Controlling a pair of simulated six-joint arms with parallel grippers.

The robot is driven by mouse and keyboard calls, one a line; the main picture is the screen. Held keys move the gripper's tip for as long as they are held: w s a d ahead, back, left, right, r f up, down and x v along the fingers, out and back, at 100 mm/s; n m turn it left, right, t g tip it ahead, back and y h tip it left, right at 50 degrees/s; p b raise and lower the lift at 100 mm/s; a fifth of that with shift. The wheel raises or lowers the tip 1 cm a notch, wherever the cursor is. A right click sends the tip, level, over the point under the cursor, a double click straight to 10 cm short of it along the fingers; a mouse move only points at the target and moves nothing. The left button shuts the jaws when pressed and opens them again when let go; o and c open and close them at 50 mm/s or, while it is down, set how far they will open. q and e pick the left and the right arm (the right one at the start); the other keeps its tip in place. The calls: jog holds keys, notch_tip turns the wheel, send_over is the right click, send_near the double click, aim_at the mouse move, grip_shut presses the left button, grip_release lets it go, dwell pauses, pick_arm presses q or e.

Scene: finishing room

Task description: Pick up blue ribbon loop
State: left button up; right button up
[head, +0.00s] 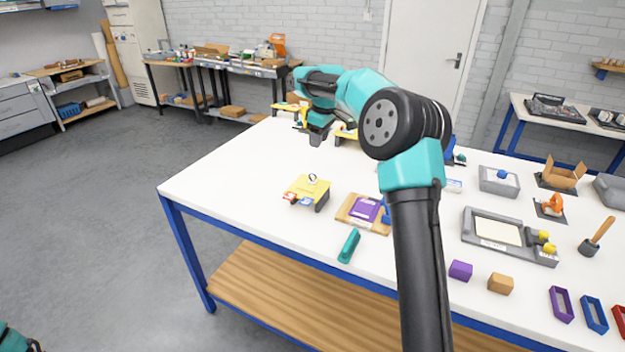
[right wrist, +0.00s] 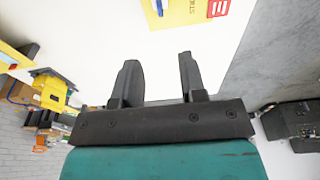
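A yellow stand (head: 308,187) with a small ring on top sits on the white table, left of centre in the head view. Small blue and red tags show at its front edge. I cannot clearly make out a blue ribbon loop. In the right wrist view, part of a yellow stand (right wrist: 190,12) shows at the top edge, with a small blue strip and a red label. My right gripper (head: 317,136) is above the table, beyond the yellow stand in the head view. Its fingers (right wrist: 158,60) are apart with nothing between them. My left gripper is out of view.
Near the stand are a wooden board (head: 347,213) with a purple piece and a teal block (head: 349,246). Other yellow items stand at the far edge, partly behind my right arm. A grey tray (head: 483,243), a purple block (head: 460,271) and small bins lie right. The table's left part is clear.

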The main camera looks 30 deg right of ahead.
send_near(313, 174)
jog(key=f, duration=0.2)
jog(key=w+f, duration=0.1)
jog(key=f, duration=0.2)
jog(key=shift+w+a, duration=0.15)
jog(key=shift+a, duration=0.1)
jog(key=shift+f, duration=0.2)
notch_tip(313, 174, down, 5)
jog(key=shift+w+a+r, duration=0.1)
jog(key=shift+w+a, duration=0.05)
jog(key=shift+w, duration=0.05)
grip_shut()
dwell(0.5)
